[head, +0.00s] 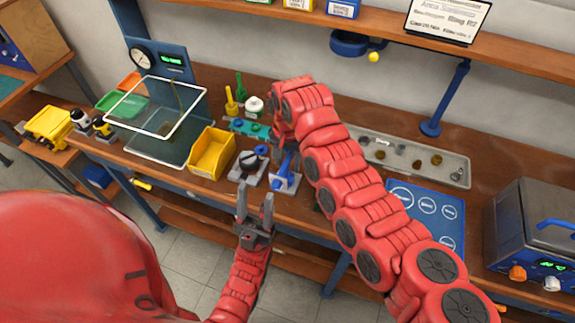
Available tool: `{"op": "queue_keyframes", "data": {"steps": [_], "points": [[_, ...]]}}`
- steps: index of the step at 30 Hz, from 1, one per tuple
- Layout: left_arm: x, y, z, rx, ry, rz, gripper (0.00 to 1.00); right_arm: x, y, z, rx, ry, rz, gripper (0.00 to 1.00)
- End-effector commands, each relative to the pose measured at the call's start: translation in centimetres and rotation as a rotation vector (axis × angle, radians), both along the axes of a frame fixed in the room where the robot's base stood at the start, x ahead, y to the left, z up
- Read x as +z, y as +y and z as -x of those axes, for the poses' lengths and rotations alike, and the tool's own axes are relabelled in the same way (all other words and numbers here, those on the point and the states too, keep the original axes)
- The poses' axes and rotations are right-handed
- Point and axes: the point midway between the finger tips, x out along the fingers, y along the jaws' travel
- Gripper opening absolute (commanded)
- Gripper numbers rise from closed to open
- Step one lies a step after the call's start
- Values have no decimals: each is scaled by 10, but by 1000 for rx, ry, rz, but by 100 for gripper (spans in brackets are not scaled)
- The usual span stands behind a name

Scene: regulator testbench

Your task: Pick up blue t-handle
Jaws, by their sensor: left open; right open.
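A blue T-handle (286,168) stands on a small light-grey block near the front edge of the bench. My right gripper (281,145) is just above and behind it, pointing down. The forearm and wrist hide much of this gripper, and I cannot see clear contact with the handle. My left gripper (255,198) is open and empty, in front of the bench edge and below the T-handle, with its fingers pointing up toward the bench.
A dark round part (248,161) on a grey block sits just left of the T-handle. A yellow bin (212,152) and a clear tank (160,150) stand farther left. A grey tray (440,165), a blue mat (428,212) and a grey machine (535,225) lie to the right.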

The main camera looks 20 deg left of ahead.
Motion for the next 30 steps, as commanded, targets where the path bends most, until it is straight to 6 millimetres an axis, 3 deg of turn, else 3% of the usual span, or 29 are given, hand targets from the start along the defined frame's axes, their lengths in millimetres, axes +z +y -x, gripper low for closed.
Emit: {"op": "queue_keyframes", "data": {"steps": [2, 7, 16, 25, 30], "points": [[15, 0, 0, 0, 0, 0, 50, -6, -1, 0, 1, 4, 4, 55], [20, 0, 0, 0, 0, 0, 50, -28, -1, 0, 1, 3, 5, 55], [19, 0, 0, 0, 0, 0, 50, -33, 0, -1, 0, 0, 1, 53], [19, 0, 0, 0, 0, 0, 50, -33, 0, -1, 0, 0, 1, 0], [19, 0, 0, 0, 0, 0, 50, -33, 0, -1, 0, 0, 1, 0]]}}
